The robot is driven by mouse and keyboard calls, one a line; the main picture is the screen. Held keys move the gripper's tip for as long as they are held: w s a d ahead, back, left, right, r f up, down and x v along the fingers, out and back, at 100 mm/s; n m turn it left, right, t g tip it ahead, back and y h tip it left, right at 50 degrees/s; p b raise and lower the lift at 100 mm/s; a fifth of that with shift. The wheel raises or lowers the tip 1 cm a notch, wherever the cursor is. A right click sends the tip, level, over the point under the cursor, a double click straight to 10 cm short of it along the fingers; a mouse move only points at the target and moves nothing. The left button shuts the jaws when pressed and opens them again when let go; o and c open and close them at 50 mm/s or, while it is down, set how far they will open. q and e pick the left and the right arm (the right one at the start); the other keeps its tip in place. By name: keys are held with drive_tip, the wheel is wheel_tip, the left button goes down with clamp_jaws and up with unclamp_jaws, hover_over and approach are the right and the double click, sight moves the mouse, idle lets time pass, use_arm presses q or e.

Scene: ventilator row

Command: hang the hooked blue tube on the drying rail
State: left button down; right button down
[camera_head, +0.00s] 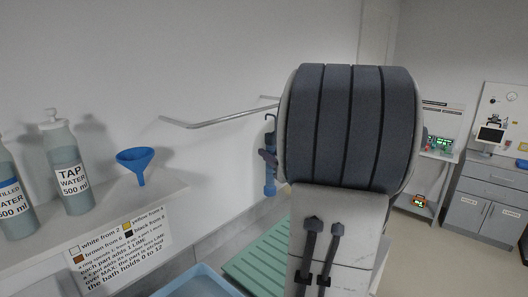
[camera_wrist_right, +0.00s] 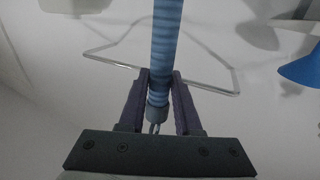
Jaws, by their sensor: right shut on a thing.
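The blue tube (camera_head: 270,180) hangs upright in my right gripper (camera_head: 267,157), with a dark hook at its top. In the right wrist view, the ribbed tube (camera_wrist_right: 165,45) runs between the purple fingers of my right gripper (camera_wrist_right: 159,95), which are shut on it. A small metal loop shows at the tube's end there. The silver drying rail (camera_head: 225,119) sticks out from the wall; the tube is close to its right part, but I cannot tell whether they touch. The rail (camera_wrist_right: 215,60) passes behind the tube in the wrist view. My left gripper is not in view.
A shelf at left holds two water bottles (camera_head: 74,172) and a blue funnel (camera_head: 136,163). Below are a light blue basin (camera_head: 196,283) and a green ribbed mat (camera_head: 262,256). My own arm hides much of the middle. Grey cabinets (camera_head: 484,200) stand at right.

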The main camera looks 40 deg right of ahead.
drive_tip(key=w+a+f+b, duration=0.1)
drive_tip(key=w+b, duration=0.1)
drive_tip(key=w, duration=1.3)
drive_tip(key=shift+w+f, duration=0.25)
drive_tip(key=shift+f, duration=0.1)
idle(0.6)
drive_tip(key=c, duration=0.5)
unclamp_jaws()
drive_tip(key=shift+s+a+b, duration=0.1)
drive_tip(key=shift+s+b, duration=0.05)
drive_tip(key=shift+b, duration=0.15)
